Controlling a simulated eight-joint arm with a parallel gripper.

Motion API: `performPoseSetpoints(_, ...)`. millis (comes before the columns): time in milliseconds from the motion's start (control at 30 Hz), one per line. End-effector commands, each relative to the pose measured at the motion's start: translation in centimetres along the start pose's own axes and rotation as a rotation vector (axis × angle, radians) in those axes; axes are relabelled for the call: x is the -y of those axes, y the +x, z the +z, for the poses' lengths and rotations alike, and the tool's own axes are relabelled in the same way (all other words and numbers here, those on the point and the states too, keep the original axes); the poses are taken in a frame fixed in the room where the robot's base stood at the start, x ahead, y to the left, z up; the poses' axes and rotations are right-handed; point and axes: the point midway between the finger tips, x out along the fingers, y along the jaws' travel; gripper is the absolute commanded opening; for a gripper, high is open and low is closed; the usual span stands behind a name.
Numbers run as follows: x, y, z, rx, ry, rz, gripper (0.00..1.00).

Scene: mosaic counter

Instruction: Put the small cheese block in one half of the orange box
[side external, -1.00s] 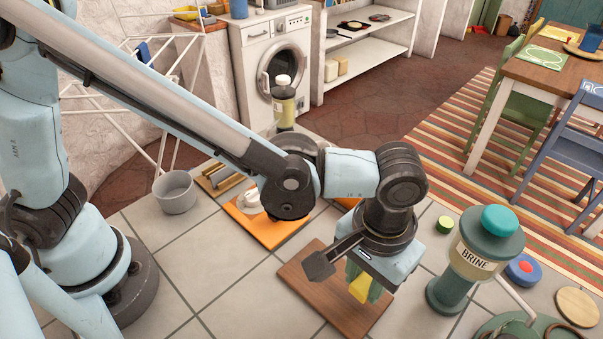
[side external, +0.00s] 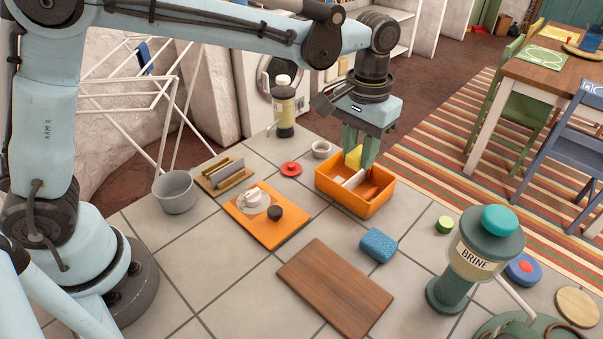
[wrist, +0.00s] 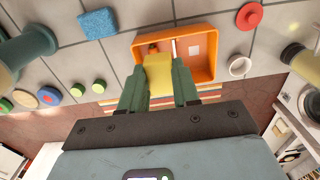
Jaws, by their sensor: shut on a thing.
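The small cheese block (side external: 354,157) is yellow. My gripper (side external: 361,158) is shut on it, with green fingers pointing down. In the side view they hang over the back part of the orange box (side external: 347,203). The box is open-topped, and a pale divider (side external: 355,179) splits it into two halves. In the wrist view the cheese (wrist: 158,76) sits between my fingertips and covers part of the near wall of the box (wrist: 205,34). I cannot tell whether the cheese is below the rim.
A blue sponge (side external: 378,245) and a bare wooden board (side external: 335,288) lie in front of the box. A small white cup (side external: 321,149) and a red lid (side external: 291,169) stand to its left. A tall brine dispenser (side external: 475,258) stands at the right.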

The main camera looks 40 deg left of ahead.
Motion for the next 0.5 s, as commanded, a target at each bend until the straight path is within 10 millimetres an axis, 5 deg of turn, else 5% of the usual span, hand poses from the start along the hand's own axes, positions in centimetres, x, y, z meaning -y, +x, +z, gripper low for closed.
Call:
performPoseSetpoints(200,5.0,0.0,-2.8,0.0,-0.014,0.0,0.02)
performPoseSetpoints(500,6.1,0.8,-3.4,0.0,-0.011,0.0,0.02)
